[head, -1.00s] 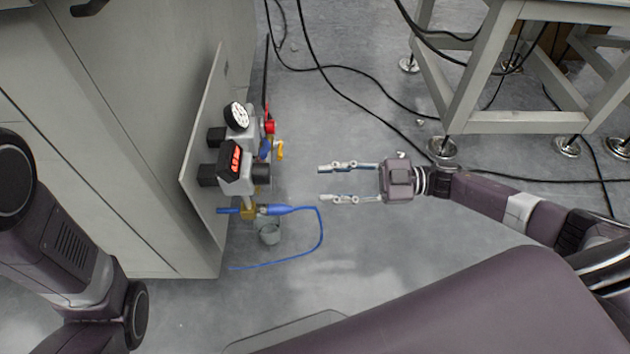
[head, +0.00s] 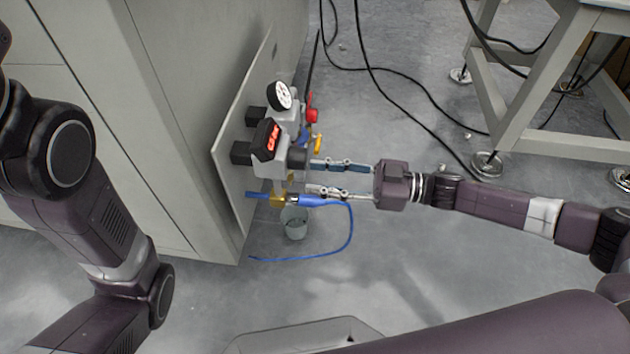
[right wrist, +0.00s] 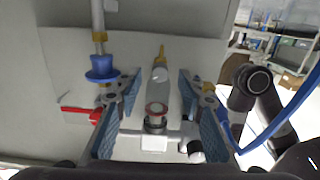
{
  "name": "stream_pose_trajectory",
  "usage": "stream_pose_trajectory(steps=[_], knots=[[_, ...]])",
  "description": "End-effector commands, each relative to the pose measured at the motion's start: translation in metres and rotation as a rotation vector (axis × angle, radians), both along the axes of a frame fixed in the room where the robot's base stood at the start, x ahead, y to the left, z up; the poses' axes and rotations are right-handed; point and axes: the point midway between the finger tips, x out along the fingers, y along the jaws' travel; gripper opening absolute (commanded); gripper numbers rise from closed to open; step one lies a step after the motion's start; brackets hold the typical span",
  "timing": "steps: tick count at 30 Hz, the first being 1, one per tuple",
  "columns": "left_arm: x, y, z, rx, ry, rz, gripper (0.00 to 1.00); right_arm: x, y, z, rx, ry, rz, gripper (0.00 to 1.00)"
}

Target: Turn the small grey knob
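The air-valve assembly is on a pale panel (head: 235,150) on the side of a cabinet. A dark grey cylindrical knob (head: 297,157) sticks out from its front in the head view; I cannot tell if it is the task's small grey knob. My right gripper (head: 310,177) is open, its fingertips at the assembly, the upper one close to the dark knob. In the right wrist view the open fingers (right wrist: 160,115) stand either side of a pale cylinder (right wrist: 160,85) with a yellow tip; contact is not visible. My left gripper is out of view.
A round gauge (head: 279,95), a red digital display (head: 272,139) and a red handle (head: 312,114) crowd the assembly. A blue hose (head: 350,235) loops below, beside a small cup (head: 294,224). Black cables lie on the floor near a table frame (head: 510,130).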

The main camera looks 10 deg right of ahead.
Motion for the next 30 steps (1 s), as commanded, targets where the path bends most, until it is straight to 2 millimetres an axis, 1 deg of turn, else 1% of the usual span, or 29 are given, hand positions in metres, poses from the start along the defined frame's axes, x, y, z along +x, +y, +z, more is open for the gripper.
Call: stream_pose_trajectory(steps=[1,5,14,23,24,30], knots=[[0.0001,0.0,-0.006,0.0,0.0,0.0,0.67,0.0014,0.0055,-0.0022,0.002,-0.002,0.002,0.36],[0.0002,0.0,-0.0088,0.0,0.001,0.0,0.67,0.0037,0.0132,-0.0006,0.001,-0.001,0.002,0.36],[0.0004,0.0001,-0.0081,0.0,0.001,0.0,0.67,0.0043,0.0146,0.0004,0.0,0.0,0.001,0.35],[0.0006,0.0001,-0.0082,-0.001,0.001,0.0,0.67,0.0042,0.0143,0.0003,0.0,-0.001,0.001,0.02],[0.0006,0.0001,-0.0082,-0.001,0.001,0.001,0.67,0.0042,0.0143,0.0003,0.0,-0.001,0.001,0.0],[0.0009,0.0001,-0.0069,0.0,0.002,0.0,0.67,0.0042,0.0142,0.0008,-0.003,-0.009,0.001,0.0]])
